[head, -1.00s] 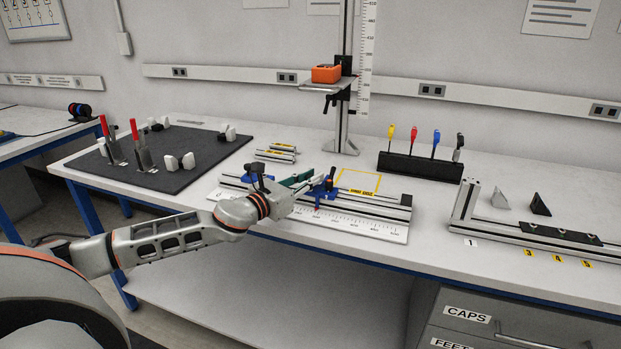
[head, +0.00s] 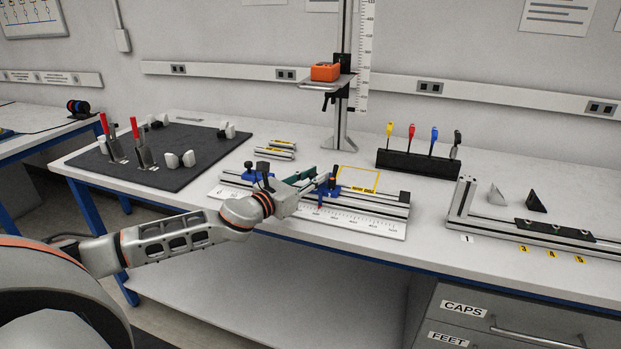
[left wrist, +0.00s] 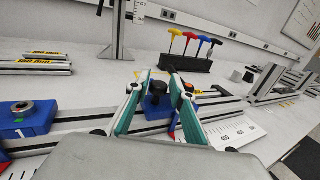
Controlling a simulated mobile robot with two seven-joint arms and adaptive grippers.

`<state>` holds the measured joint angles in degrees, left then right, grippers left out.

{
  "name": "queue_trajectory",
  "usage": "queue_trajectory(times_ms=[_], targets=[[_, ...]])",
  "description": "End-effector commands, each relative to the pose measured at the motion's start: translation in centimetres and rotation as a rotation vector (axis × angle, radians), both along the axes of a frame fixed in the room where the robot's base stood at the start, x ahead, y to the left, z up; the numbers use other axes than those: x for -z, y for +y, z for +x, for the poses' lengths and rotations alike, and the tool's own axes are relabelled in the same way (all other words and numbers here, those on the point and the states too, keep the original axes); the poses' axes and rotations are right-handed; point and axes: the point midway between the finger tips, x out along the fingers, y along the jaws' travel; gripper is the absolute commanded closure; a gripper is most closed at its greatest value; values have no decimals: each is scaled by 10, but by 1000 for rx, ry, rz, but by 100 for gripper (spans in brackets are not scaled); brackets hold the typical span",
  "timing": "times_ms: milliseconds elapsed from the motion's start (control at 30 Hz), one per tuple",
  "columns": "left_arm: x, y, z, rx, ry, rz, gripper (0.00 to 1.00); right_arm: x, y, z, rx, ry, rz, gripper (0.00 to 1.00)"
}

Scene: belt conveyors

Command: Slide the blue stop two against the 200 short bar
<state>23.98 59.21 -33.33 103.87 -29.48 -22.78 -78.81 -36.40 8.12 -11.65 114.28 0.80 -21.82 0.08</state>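Blue stop two (head: 325,187), with a black knob and a red pointer, sits on the right-hand part of the rail (head: 385,202). My left gripper (head: 312,181) is at this stop. In the left wrist view its green fingers (left wrist: 160,82) flank the stop's blue body (left wrist: 154,101) and appear closed on it; the contact is partly hidden. Blue stop one (left wrist: 22,120), marked 1, sits farther left on the rail. A grey profile piece (left wrist: 85,116) runs between the stops; I cannot tell whether it is the 200 short bar. My right gripper is not in view.
Two yellow-labelled bars (head: 275,150) lie behind the rail. A yellow outline (head: 358,179) marks the table there. A black rack of coloured hex keys (head: 418,163) and an upright post (head: 342,120) stand behind. A white scale (head: 375,227) runs along the front.

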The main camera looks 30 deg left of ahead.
Motion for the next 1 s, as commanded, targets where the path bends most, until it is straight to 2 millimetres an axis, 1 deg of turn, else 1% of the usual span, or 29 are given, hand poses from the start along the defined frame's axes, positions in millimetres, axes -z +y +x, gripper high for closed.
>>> queue_trajectory(times_ms=[167, 600, 1000], targets=[[1, 3, -10, -2, 2, 3, 77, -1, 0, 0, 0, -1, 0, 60], [2, 10, -64, 1, 5, 3, 77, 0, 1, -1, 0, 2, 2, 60], [2, 16, -102, -1, 4, 1, 77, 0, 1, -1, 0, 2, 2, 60]])
